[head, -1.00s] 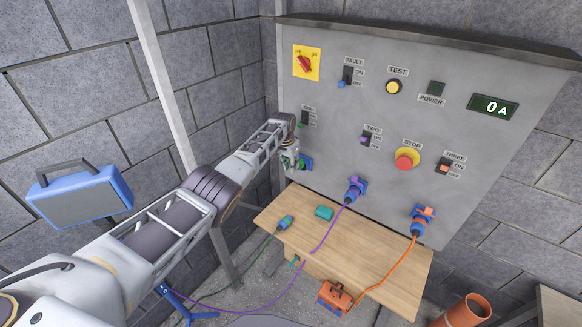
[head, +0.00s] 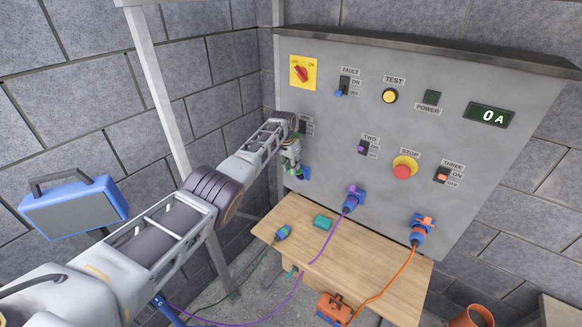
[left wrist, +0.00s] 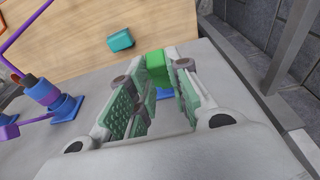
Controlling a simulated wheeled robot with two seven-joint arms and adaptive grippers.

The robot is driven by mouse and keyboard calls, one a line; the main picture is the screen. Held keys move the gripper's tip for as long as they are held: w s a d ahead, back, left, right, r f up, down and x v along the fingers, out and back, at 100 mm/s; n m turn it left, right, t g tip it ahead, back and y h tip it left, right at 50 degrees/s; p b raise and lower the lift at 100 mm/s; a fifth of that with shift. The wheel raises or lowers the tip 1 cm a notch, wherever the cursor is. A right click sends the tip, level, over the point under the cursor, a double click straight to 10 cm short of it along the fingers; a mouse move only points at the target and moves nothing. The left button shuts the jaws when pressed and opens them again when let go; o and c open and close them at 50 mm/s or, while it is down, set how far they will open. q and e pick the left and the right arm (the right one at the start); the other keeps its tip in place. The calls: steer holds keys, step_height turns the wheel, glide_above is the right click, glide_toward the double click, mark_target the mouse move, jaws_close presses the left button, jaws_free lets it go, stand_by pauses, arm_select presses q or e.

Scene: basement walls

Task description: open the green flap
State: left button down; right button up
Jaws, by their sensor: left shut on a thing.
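The green flap (left wrist: 157,66) shows as a green block between the fingertips of my left gripper in the left wrist view. My left gripper (head: 293,166) is shut on it, at the lower left of the grey panel (head: 330,150) in the head view. The blue socket (head: 305,173) shows partly beside the fingers; its blue also shows behind them in the left wrist view (left wrist: 166,94). The fingers hide most of the socket and flap, so I cannot tell how far the flap is lifted. My right gripper is in neither view.
A purple plug (head: 350,202) and an orange plug (head: 418,235) are in the other sockets. Below is a wooden table (head: 345,255) with a loose green-and-blue plug (head: 283,233) and a teal block (head: 323,222). A grey post (head: 160,90) stands left of the panel.

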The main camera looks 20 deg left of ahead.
arm_select(q)
steer(key=shift+w+d+r, duration=0.1)
steer(key=shift+w+r, duration=0.15)
steer(key=shift+r, duration=0.1)
steer(key=c, duration=1.7)
jaws_free()
steer(key=o, duration=0.4)
steer(key=shift+f, duration=0.35)
steer(key=shift+s, duration=0.1)
steer(key=shift+r, duration=0.15)
steer(key=shift+v, duration=5.85)
